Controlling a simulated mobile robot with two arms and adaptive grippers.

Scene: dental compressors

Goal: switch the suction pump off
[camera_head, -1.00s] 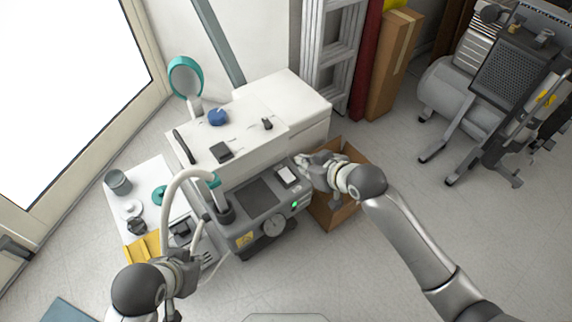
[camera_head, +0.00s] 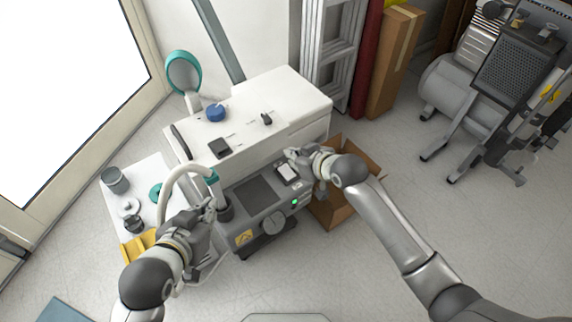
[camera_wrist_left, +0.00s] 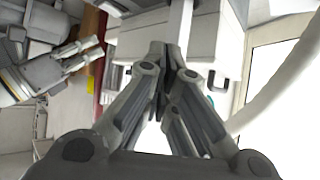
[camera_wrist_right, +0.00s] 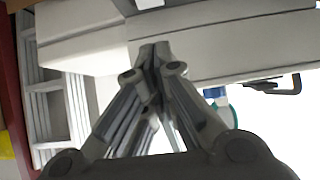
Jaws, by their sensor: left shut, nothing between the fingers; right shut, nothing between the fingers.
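The suction pump (camera_head: 263,198) is a grey unit in front of a white cabinet in the head view. Its front has a round gauge or knob (camera_head: 274,222) and a lit green light (camera_head: 294,201). A pale switch plate (camera_head: 288,173) sits on its top at the right. A pale hose with a teal cuff (camera_head: 212,178) enters its left end. My right gripper (camera_head: 292,156) is shut and empty just behind the switch plate; I cannot tell whether it touches. My left gripper (camera_head: 209,207) is shut and empty beside the hose fitting at the pump's left end.
The white cabinet (camera_head: 290,95) carries a blue knob (camera_head: 216,113) and dark switches. An open cardboard box (camera_head: 335,210) stands right of the pump. A white board with a grey cup (camera_head: 115,180) and yellow item lies left. A compressor (camera_head: 450,90) stands far right; floor between is clear.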

